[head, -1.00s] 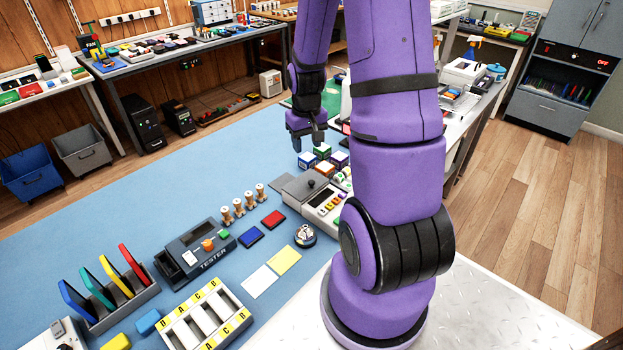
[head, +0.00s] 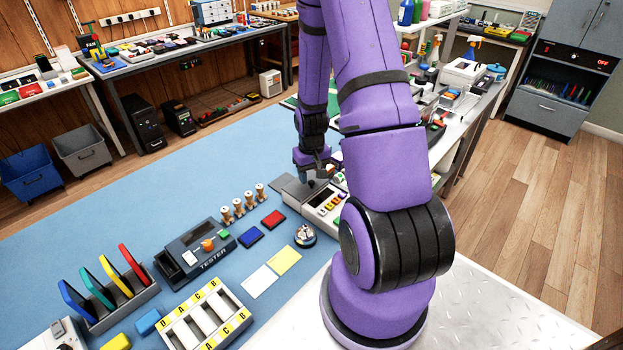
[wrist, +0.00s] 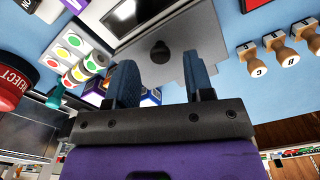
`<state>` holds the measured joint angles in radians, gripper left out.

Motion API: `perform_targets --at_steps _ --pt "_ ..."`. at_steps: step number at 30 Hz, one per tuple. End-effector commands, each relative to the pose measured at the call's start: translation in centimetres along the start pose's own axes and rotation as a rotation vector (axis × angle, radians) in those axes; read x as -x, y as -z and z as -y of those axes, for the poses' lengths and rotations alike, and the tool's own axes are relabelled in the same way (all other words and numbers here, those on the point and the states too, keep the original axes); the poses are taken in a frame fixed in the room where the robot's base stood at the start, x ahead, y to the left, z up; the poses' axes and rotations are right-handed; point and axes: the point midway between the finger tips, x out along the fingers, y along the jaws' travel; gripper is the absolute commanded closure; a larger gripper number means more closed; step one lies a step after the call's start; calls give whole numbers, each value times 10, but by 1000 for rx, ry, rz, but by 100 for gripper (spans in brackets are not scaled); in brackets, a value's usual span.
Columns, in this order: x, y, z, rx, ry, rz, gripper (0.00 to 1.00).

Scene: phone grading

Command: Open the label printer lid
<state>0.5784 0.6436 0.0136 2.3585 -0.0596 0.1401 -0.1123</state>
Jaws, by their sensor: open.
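In the wrist view the lid (wrist: 188,22) carries a round black knob (wrist: 160,52). My gripper (head: 311,177) is open and sits just above the knob in the head view. In the wrist view my gripper (wrist: 159,72) has its two fingers apart, with the knob between them in the picture; I cannot tell whether they touch it.
Wooden stamps (head: 238,206) stand left of the printer. A call bell (head: 305,235), red pad (head: 273,219) and blue pad (head: 251,236) lie in front. Coloured-dot labels (wrist: 75,45) and a red REJECT item (wrist: 12,85) are close by at left in the wrist view.

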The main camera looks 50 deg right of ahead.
Motion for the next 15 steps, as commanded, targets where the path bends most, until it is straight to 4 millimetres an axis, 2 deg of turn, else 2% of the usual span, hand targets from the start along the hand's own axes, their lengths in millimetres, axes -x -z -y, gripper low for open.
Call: perform_targets --at_steps 6,15 --pt "-16 0 0 0 0 1 52" --pt "-19 0 0 0 0 0 52"
